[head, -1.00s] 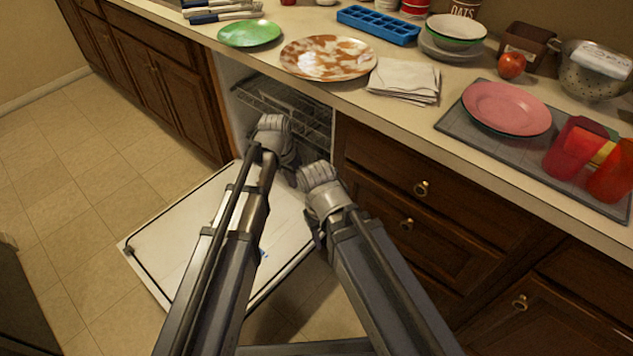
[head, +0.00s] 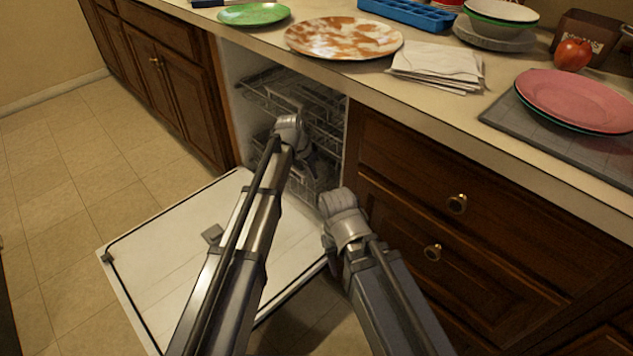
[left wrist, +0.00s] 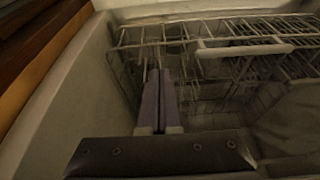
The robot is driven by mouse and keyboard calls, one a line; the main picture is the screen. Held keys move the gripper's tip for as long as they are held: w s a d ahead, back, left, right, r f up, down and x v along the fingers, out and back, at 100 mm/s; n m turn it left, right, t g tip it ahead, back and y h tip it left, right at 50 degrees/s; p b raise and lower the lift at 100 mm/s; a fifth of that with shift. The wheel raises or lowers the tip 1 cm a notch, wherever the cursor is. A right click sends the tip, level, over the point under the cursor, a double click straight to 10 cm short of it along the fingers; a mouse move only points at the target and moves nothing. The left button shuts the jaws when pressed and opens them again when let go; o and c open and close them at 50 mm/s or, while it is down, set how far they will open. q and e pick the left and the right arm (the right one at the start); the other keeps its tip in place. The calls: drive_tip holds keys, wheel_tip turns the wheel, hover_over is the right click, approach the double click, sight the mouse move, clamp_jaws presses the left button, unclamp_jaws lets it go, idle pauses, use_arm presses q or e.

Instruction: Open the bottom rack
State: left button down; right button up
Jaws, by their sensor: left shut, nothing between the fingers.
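The dishwasher door (head: 150,240) is folded down flat in front of the cabinet. Inside the tub, an upper wire rack (head: 275,90) and a bottom rack (head: 308,185) both sit inside the cavity. My left gripper (head: 312,168) reaches into the dishwasher opening, below the upper rack and by the bottom rack; my own wrist partly hides that area. In the left wrist view the left gripper (left wrist: 158,75) is shut and empty, its tips close to rack wires. A wire rack with a pale handle bar (left wrist: 245,48) spans that view. My right gripper (head: 328,245) hangs beside the door's right edge, its jaws unclear.
Wooden drawers (head: 480,230) with round knobs stand right of the dishwasher. The counter above holds a green plate (head: 254,14), a brown-white plate (head: 343,38), napkins (head: 437,66) and a pink plate (head: 575,100). The tiled floor at left is clear.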

use_arm(q)
drive_tip(key=b, duration=0.9)
approach(319, 188)
wheel_tip(319, 188, down, 5)
drive_tip(key=s+d, duration=0.2)
drive_tip(key=shift+s+d+r, duration=0.15)
drive_tip(key=shift+r, duration=0.05)
use_arm(e)
wheel_tip(319, 188, down, 9)
drive_tip(key=shift+f, duration=0.1)
